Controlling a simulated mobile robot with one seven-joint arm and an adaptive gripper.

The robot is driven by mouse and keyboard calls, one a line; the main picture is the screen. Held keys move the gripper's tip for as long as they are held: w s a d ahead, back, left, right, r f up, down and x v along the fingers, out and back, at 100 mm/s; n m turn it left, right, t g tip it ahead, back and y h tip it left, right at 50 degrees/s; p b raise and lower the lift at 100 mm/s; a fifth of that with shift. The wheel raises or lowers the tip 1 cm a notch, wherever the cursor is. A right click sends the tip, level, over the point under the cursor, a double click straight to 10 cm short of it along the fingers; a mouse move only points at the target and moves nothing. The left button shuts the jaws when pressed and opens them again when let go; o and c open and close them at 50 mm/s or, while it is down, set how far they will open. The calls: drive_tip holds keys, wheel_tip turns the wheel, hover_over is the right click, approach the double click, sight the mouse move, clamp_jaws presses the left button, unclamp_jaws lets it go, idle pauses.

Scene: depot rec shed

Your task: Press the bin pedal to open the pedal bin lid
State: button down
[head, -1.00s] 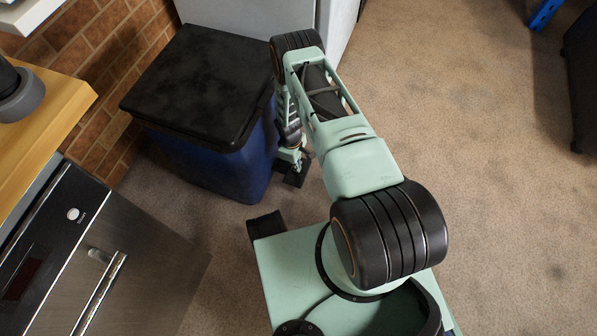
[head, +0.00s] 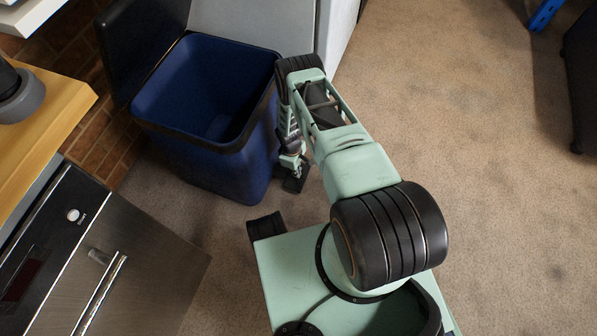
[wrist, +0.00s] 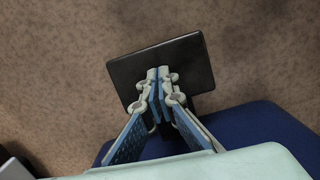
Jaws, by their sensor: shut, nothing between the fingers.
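The blue pedal bin (head: 222,172) stands against the brick wall at the left in the head view. Its black lid (head: 135,42) is swung up toward the wall, and the inside looks empty. The flat black pedal (head: 293,184) sticks out low from the bin near the floor. It also shows in the wrist view (wrist: 190,62), with the blue bin body below it. My gripper (wrist: 157,73) is shut and empty, with its fingertips over the pedal and apparently touching it. In the head view my gripper (head: 294,166) is partly hidden by my arm.
A steel appliance (head: 140,255) and a wooden worktop (head: 45,120) stand at the left. A pale cabinet (head: 335,40) is behind the bin. The carpet (head: 480,140) at the right is clear. A dark object (head: 585,80) stands at the right edge.

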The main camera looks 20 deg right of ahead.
sight(291, 173)
drive_tip(key=shift+w+a+r, duration=0.3)
drive_tip(key=shift+w+a, duration=0.2)
drive_tip(key=shift+a, duration=0.1)
drive_tip(key=shift+w+a+r, duration=0.25)
drive_tip(key=shift+w+a, duration=0.25)
drive_tip(key=shift+a, duration=0.1)
drive_tip(key=shift+r, duration=0.1)
wheel_tip(291, 173, up, 10)
idle(0.5)
